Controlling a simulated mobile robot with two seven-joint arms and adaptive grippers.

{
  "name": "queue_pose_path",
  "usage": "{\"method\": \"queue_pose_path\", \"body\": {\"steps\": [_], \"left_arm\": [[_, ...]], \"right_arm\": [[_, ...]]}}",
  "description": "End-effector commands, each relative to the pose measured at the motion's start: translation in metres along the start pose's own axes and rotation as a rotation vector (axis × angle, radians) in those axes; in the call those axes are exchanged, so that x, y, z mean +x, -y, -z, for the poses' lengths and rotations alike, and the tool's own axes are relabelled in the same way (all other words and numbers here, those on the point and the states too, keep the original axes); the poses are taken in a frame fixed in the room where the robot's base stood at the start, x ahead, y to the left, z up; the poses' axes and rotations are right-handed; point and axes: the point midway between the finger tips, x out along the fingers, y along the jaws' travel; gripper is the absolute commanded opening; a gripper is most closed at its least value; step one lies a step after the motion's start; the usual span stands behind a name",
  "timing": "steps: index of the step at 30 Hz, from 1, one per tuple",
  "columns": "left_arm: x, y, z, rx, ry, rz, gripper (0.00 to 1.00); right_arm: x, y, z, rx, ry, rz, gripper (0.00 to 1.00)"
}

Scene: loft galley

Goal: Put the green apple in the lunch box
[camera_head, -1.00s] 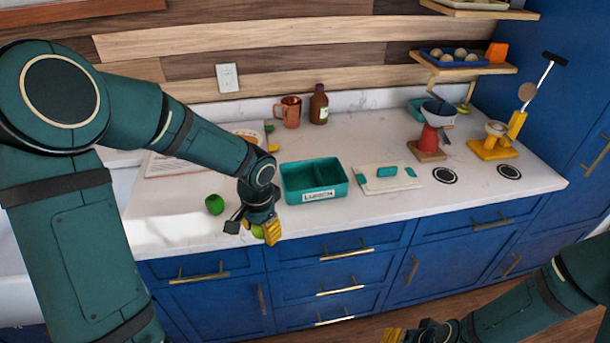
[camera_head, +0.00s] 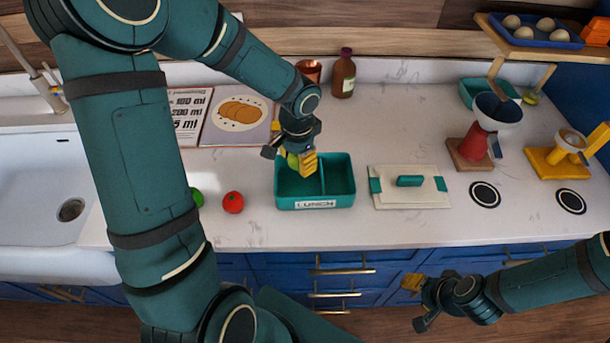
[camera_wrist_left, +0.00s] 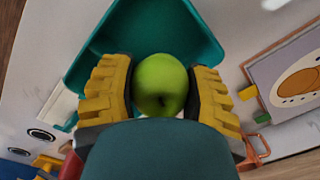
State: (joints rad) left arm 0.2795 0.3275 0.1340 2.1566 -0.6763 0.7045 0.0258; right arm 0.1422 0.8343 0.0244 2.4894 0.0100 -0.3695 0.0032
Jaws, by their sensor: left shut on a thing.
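The green apple (camera_head: 292,160) is held between the yellow fingers of my left gripper (camera_head: 301,164). The left wrist view shows the apple (camera_wrist_left: 161,84) between both finger pads, with the teal lunch box (camera_wrist_left: 100,48) beyond. In the head view the lunch box (camera_head: 316,203) stands open on the counter, with a divider making two compartments. The apple and fingers are over the left compartment near its back; their exact height above the floor is unclear. My right gripper (camera_head: 413,284) hangs in front of the counter, away from the box; its finger gap cannot be made out.
A red tomato (camera_head: 233,202) and a partly hidden green item (camera_head: 197,196) lie left of the box. A white lid (camera_head: 411,200) with teal clips lies to its right. A bottle (camera_head: 343,75), copper mug (camera_head: 309,70) and open book (camera_head: 236,122) are behind. The front counter strip is clear.

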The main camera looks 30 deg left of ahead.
Motion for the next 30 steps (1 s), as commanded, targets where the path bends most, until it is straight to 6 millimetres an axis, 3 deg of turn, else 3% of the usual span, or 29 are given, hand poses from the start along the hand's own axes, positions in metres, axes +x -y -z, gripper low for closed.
{"method": "queue_pose_path", "body": {"steps": [6, 14, 19, 30], "left_arm": [[0.041, -0.002, -0.001, 0.001, 0.003, -0.002, 0.14], [0.061, -0.002, 0.000, -0.001, 0.001, -0.001, 0.14], [0.085, -0.003, 0.000, 0.001, 0.002, -0.002, 0.14], [0.090, -0.003, 0.000, 0.000, 0.000, 0.000, 0.14]], "right_arm": [[0.008, -0.003, -0.001, 0.000, 0.001, -0.002, 0.47], [0.011, -0.004, -0.001, 0.000, 0.000, -0.002, 0.47], [0.016, -0.005, -0.002, 0.000, 0.000, -0.003, 0.47], [0.018, -0.006, -0.002, 0.000, 0.000, -0.004, 0.47]]}}
